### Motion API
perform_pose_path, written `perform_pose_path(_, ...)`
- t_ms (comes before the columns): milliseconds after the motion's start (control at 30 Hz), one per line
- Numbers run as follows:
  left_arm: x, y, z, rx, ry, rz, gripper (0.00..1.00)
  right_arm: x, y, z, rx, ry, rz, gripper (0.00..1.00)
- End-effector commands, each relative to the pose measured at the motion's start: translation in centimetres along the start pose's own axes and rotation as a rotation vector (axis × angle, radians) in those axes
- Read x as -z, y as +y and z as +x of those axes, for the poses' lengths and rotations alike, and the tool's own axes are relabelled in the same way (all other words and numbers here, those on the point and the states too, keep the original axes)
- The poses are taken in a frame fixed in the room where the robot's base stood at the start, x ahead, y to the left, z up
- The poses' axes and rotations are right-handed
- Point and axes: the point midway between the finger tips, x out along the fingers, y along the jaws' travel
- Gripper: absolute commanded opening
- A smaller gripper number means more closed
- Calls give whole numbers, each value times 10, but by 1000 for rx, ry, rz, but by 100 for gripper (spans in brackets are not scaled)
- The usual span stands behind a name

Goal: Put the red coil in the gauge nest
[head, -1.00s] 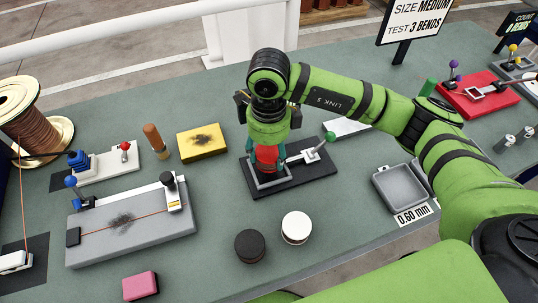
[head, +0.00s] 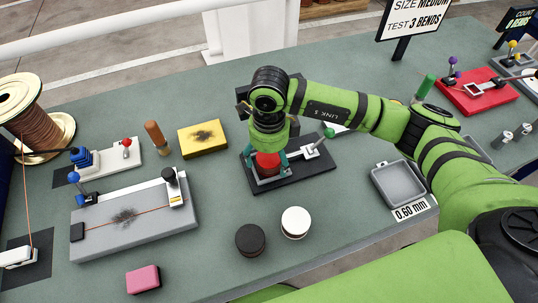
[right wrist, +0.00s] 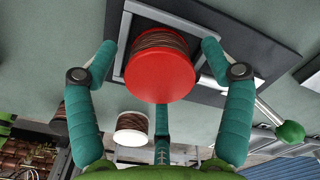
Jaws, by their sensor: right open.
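The red coil (head: 267,164), a red-flanged spool wound with brown wire, stands within the grey square frame of the gauge nest (head: 262,186), on a dark base plate. In the right wrist view the red coil (right wrist: 160,78) shows its red face, with the nest frame (right wrist: 128,45) behind and around it. My right gripper (head: 267,160) is over the nest, its teal fingers spread on either side of the coil. In the right wrist view the right gripper (right wrist: 160,62) is open, with gaps between the side fingers and the coil. Whether the coil sits fully down is unclear. My left gripper is out of view.
A green-knobbed lever (head: 329,133) stands at the nest's right. A black-topped coil (head: 250,240) and a white-topped coil (head: 295,222) stand in front. A grey tray (head: 399,184) is to the right, a yellow block (head: 203,139) to the left.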

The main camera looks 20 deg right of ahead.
Motion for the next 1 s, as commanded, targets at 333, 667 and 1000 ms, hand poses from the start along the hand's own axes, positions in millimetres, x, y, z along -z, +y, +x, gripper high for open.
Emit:
perform_pose_path(333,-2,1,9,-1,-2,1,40,-1,-1,-26,5,-5,-1,81)
perform_pose_path(667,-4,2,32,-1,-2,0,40,-1,-1,-96,4,-5,-1,81)
perform_pose_path(1000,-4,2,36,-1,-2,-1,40,0,0,-123,0,0,0,81)
